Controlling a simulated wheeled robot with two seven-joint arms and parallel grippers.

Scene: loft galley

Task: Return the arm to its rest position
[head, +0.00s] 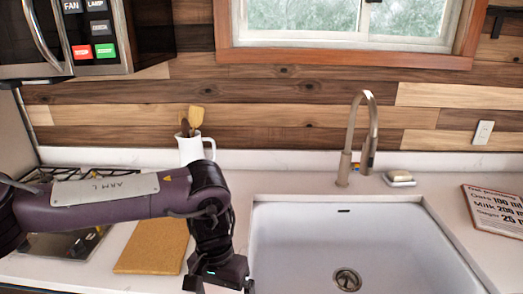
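My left arm (110,200), purple and labelled "ARM L", reaches in from the left over the counter. It bends down at a black joint. My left gripper (219,286) hangs at the bottom edge of the head view, between the cutting board and the sink. Its fingertips are cut off by the frame edge, so I cannot see its opening or whether it holds anything. My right arm and gripper are out of view.
A white sink (300,235) with a tall faucet (347,160) is to the right. A wooden board (150,250), a stovetop (75,245) and a white utensil jug (192,150) lie around my arm. A microwave (60,40) hangs upper left. A recipe sign (497,208) lies right.

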